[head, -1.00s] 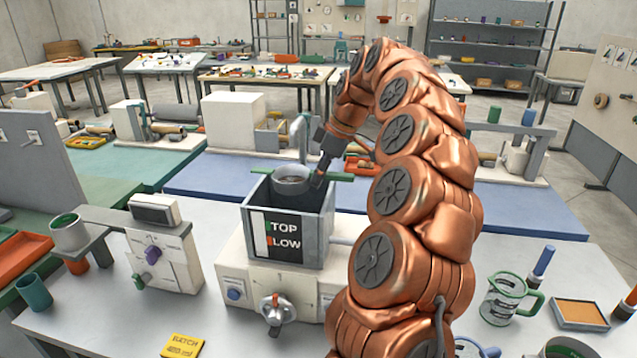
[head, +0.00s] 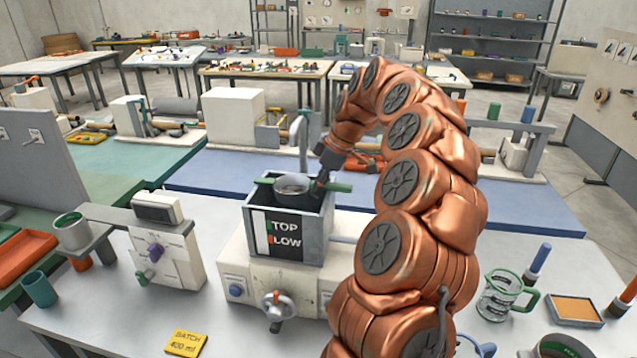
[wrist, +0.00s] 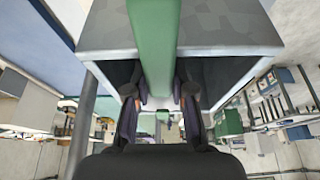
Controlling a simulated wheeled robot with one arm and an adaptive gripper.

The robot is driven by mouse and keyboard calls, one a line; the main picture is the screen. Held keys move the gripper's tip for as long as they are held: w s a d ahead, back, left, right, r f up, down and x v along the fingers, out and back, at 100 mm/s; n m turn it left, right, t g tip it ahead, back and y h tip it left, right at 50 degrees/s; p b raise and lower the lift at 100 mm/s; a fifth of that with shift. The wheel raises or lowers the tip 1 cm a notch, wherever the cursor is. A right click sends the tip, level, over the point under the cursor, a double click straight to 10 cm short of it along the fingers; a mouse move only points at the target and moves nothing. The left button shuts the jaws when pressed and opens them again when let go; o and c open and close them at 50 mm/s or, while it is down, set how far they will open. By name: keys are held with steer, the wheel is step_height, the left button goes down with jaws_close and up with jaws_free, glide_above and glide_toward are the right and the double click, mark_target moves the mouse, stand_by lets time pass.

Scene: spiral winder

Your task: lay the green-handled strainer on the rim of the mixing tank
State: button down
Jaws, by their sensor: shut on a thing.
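The mixing tank (head: 328,235) is an open grey box with a black panel reading TOP and LOW. The strainer (head: 293,188), a round grey basket with green handle bars on both sides, is level over the tank's mouth, its lower part hidden behind the front wall. My gripper (head: 319,188) is shut on the right green handle, inside the tank's right edge. In the wrist view the green handle (wrist: 153,45) runs between the fingers of my gripper (wrist: 158,98), with the grey tank (wrist: 108,30) close by. I cannot tell whether the handles touch the rim.
A white base with a valve wheel (head: 278,307) stands under the tank. A white dosing unit (head: 160,255) with a grey-green cup (head: 72,232) is at left. A yellow batch card (head: 186,342) lies in front. A glass jug (head: 505,297) and an orange-topped tray (head: 575,309) are at right.

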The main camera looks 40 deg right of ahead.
steer(key=shift+f, duration=0.15)
steer(key=c, duration=1.5)
jaws_free()
steer(key=o, duration=0.5)
steer(key=shift+b+v, duration=1.2)
steer(key=shift+v, duration=3.4)
steer(key=shift+p+v, duration=0.6)
steer(key=shift+v, duration=0.95)
steer(key=shift+w+a, duration=0.1)
